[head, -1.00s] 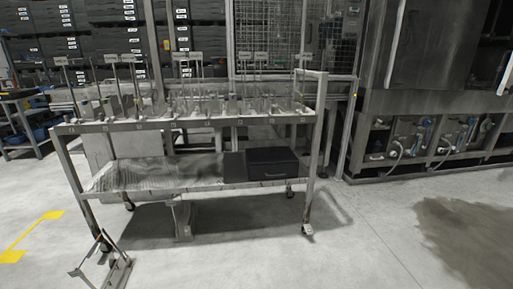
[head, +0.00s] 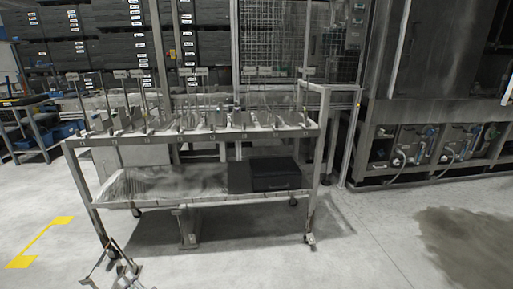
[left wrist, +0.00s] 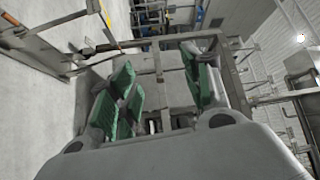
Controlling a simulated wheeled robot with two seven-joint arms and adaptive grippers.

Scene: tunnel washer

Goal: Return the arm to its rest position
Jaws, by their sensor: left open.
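My left gripper (head: 108,268) shows at the bottom left of the head view, low in front of the cart's left end and apart from it. In the left wrist view my left gripper (left wrist: 160,85) has its green-padded fingers spread wide, with nothing held between them. The rest of the left arm is mostly outside the head view. My right gripper is not in view.
A wheeled metal cart (head: 200,135) with upright holders stands ahead. A black box (head: 274,174) lies on its lower shelf. A steel machine (head: 430,110) stands at the right. Yellow floor marking (head: 40,242) lies at the left. Front floor is clear.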

